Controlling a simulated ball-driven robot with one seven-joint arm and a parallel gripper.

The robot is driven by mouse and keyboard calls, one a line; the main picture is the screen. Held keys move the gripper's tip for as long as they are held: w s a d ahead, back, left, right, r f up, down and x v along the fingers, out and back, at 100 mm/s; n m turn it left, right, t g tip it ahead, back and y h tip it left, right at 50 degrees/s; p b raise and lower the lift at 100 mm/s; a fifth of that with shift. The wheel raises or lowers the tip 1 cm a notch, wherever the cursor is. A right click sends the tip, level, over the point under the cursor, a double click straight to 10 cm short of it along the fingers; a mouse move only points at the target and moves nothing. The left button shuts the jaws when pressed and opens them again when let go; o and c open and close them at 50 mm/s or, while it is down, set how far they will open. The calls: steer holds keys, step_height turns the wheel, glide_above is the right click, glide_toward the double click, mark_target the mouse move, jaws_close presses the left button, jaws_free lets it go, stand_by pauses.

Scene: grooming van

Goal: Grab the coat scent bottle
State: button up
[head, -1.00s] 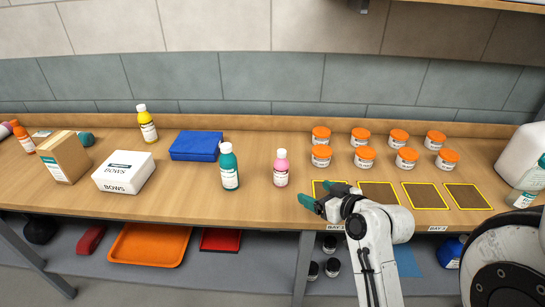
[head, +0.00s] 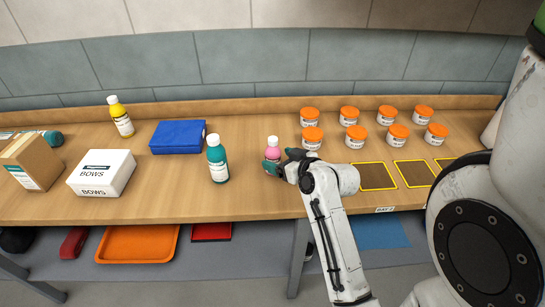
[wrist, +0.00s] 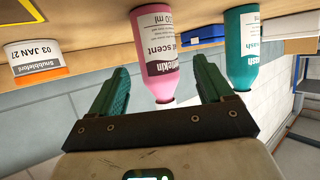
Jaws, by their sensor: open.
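In the wrist view, which is upside down, the pink bottle (wrist: 157,45) shows between and beyond the two green fingers of my open gripper (wrist: 162,75). I cannot tell whether either finger touches it. Nothing is held.
A teal bottle (head: 217,160) stands close left of the pink one, with a blue box (head: 178,137) behind it. Several orange-lidded jars (head: 312,138) stand to the right. Yellow-edged dark squares (head: 376,176) lie along the front right. A white bows box (head: 101,173) is at left.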

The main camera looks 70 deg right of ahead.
mark_target(278, 159)
steer(key=shift+p+x, duration=0.45)
steer(key=shift+x, duration=1.8)
steer(key=shift+s+f, duration=0.1)
steer(key=shift+f, duration=0.1)
steer(key=shift+c, duration=0.5)
steer(key=c, duration=1.1)
steer(key=shift+r, duration=0.1)
